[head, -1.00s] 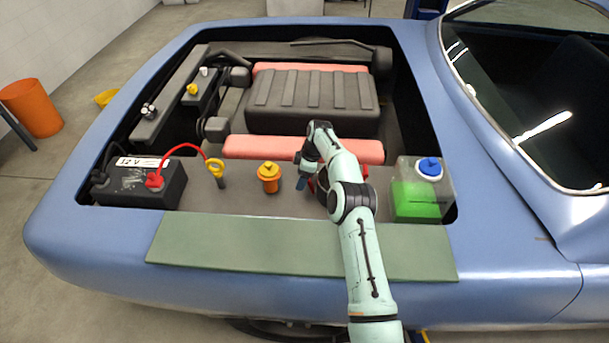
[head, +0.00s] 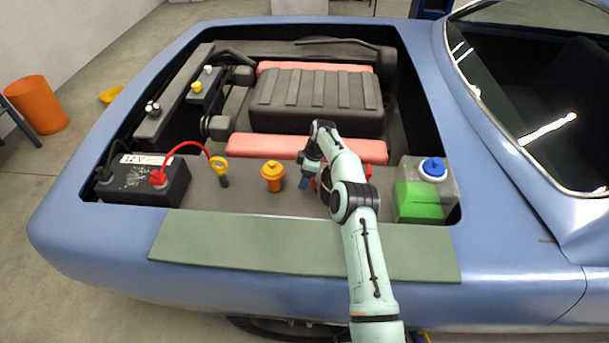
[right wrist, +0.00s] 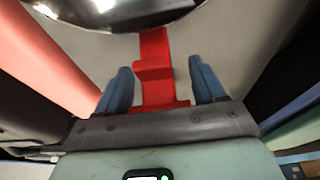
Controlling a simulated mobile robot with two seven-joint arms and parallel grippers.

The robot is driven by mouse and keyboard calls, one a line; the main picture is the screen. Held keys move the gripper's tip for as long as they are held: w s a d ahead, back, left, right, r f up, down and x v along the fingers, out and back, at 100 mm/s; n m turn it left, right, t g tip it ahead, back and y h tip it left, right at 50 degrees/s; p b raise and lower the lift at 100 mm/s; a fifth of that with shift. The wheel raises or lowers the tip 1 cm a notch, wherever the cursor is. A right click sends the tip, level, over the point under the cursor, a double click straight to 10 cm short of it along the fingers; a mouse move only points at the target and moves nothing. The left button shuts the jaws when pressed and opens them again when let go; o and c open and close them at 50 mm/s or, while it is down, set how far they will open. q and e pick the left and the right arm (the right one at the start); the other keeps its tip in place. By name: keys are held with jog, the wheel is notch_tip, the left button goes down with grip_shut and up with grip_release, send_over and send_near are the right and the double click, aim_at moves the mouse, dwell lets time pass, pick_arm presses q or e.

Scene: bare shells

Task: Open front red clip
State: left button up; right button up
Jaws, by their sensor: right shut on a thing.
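The red clip (right wrist: 154,80) stands between the two blue fingers of my right gripper (right wrist: 161,88) in the right wrist view. It is an upright red strap with a step in it, and its upper end reaches a round shiny metal part (right wrist: 110,12). My right gripper (head: 306,181) is shut on the clip, at the front side of the engine bay in the head view. There my arm hides most of the clip and the metal part, and only small bits of red show beside it. My left gripper is not in view.
An orange-capped filler (head: 272,178) stands left of my gripper. A yellow dipstick ring (head: 219,164) and a black battery (head: 140,184) are farther left. A reservoir with green fluid (head: 418,201) stands right of my arm. A green mat (head: 230,242) covers the front fender.

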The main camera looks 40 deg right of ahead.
jog(key=shift+s+a+f, duration=0.15)
jog(key=shift+s+f, duration=0.05)
jog(key=shift+f, duration=0.25)
jog(key=o, duration=1.3)
jog(key=shift+w, duration=0.1)
jog(key=shift+o, duration=0.2)
jog(key=shift+r, duration=0.1)
jog(key=shift+d+r, duration=0.2)
jog(key=shift+r, duration=0.3)
jog(key=v, duration=1.2)
jog(key=shift+r, duration=0.2)
jog(key=shift+d, duration=0.1)
